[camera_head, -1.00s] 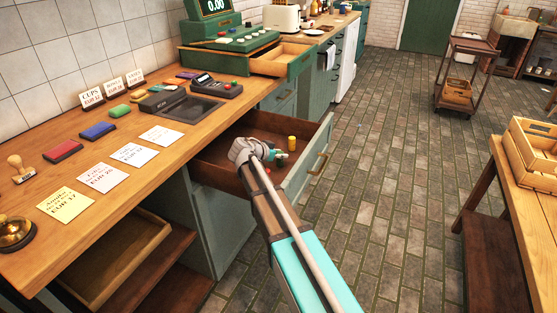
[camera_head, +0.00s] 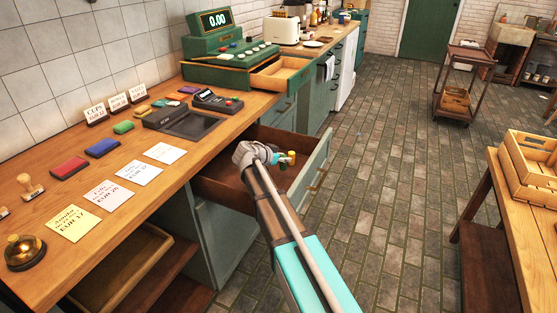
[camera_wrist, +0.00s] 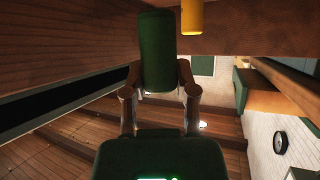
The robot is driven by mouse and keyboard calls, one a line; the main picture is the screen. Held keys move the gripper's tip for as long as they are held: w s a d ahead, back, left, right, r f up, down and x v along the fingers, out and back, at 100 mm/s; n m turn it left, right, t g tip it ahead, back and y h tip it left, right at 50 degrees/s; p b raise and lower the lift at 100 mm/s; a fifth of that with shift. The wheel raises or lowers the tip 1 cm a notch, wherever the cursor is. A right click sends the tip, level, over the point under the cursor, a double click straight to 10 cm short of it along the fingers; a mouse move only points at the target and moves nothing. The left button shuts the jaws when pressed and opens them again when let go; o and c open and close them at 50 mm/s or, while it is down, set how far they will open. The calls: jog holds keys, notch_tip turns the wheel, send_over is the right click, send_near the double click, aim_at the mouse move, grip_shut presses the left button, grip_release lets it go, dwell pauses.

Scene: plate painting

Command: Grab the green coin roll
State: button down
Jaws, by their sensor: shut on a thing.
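The green coin roll (camera_wrist: 157,50) is an upright-looking dark green cylinder in the wrist view. My gripper (camera_wrist: 158,75) is shut on it, one finger on each side of its lower end as pictured. In the head view my gripper (camera_head: 275,157) is inside the open drawer (camera_head: 225,188) under the counter. The green roll (camera_head: 283,160) shows there only as a small green patch at the fingertips. I cannot tell whether it touches the drawer floor.
A yellow roll (camera_head: 291,155) stands close beside my gripper; it also shows in the wrist view (camera_wrist: 192,17). A small red item (camera_head: 283,167) lies in the drawer nearby. The drawer front (camera_head: 308,180) rises to the right. The cash register's drawer (camera_head: 281,76) is open above.

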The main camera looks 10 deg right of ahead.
jog(key=w+d+r+p, duration=0.5)
jog(key=d+r+p, duration=0.2)
jog(key=d, duration=0.4)
jog(key=shift+w+d+r, duration=0.15)
jog(key=shift+d+r, duration=0.1)
jog(key=shift+r, duration=0.45)
